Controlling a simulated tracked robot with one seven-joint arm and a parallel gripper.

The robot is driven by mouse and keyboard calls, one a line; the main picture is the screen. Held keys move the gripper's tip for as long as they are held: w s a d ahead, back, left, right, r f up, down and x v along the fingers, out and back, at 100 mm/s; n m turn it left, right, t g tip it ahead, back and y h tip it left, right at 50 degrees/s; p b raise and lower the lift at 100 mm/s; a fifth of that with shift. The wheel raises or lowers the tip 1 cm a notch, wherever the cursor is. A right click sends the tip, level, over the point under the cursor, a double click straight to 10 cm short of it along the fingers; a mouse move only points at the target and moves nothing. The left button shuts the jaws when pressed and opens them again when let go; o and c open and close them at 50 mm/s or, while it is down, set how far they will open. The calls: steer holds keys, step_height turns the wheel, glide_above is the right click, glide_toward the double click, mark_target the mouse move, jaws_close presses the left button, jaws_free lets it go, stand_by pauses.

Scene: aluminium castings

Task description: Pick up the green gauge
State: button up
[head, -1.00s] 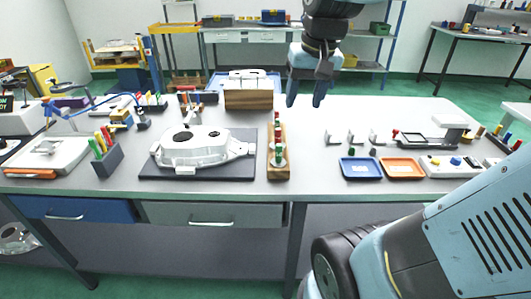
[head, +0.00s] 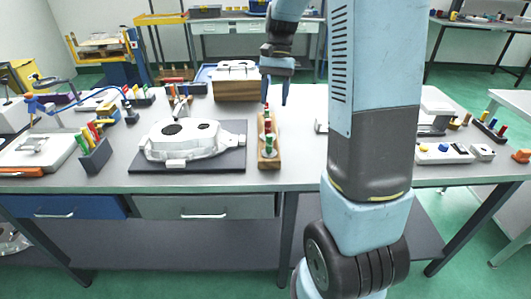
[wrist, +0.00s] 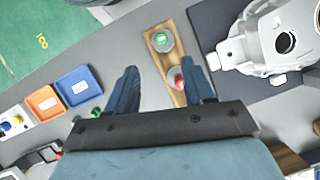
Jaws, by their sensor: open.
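The green gauge (head: 269,143) stands at the near end of a narrow wooden rack (head: 269,163) in the head view. In the wrist view, the green gauge (wrist: 161,39) shows its round green top, just beyond my fingertips. A red gauge (head: 267,127) stands behind it in the rack; in the wrist view this red gauge (wrist: 177,79) lies between my fingers, close to the right one. My gripper (head: 275,96) is open and points down above the far part of the rack. In the wrist view my gripper (wrist: 163,66) holds nothing.
A white casting (head: 183,140) on a dark mat lies left of the rack. A wooden box (head: 236,90) stands behind it. Blue (wrist: 78,86) and orange (wrist: 44,101) trays lie on the rack's other side. My arm hides much of the table's right.

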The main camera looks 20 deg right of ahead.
mark_target(269, 134)
steer(key=x, duration=0.8)
steer(key=shift+a+f, duration=0.1)
steer(key=shift+f, duration=0.3)
steer(key=shift+w+x, duration=0.15)
steer(key=shift+x, duration=1.15)
steer(key=shift+w+x, duration=0.1)
steer(key=shift+x, duration=1.2)
jaws_close()
